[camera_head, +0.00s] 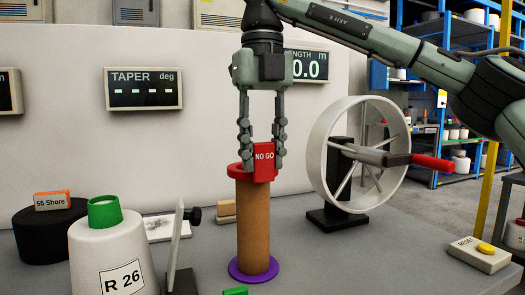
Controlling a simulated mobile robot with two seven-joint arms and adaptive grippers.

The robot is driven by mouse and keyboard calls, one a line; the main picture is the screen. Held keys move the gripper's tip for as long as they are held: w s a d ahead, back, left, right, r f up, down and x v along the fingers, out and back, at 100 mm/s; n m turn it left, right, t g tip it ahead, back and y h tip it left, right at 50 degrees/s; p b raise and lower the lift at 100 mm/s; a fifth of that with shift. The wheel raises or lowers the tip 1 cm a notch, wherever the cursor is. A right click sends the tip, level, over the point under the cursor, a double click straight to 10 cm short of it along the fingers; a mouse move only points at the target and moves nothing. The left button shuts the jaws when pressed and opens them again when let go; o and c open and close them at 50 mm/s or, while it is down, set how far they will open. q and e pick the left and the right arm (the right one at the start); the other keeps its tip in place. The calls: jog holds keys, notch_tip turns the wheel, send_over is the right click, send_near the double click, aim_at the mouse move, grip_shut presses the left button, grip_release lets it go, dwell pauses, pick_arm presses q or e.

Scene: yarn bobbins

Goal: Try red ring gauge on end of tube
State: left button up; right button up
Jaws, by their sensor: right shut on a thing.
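The red ring gauge (239,172) has a block handle marked "NO GO" (264,156). My right gripper (262,150) points down and is shut on that handle. The ring is at the top end of the brown tube (253,225). I cannot tell whether it sits around the tube's end or rests on top of it. The tube stands upright on a purple disc (254,268) on the grey table. My left gripper is not in view.
A white wheel (318,165) with a red handle stands right of the tube. A reset button box (480,255) is at the right edge.

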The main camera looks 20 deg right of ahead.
jog(key=shift+r+p, duration=1.7)
jog(key=shift+r, duration=0.45)
jog(key=shift+r, duration=0.2)
jog(key=shift+r, duration=0.85)
jog(key=shift+f, duration=0.1)
jog(key=shift+f+b, duration=2.1)
jog(key=shift+f, duration=0.65)
jog(key=shift+f+b, duration=0.4)
jog(key=shift+f, duration=0.3)
jog(key=shift+r, duration=0.2)
jog(key=shift+r+p, duration=2.3)
jog(key=shift+p, duration=0.05)
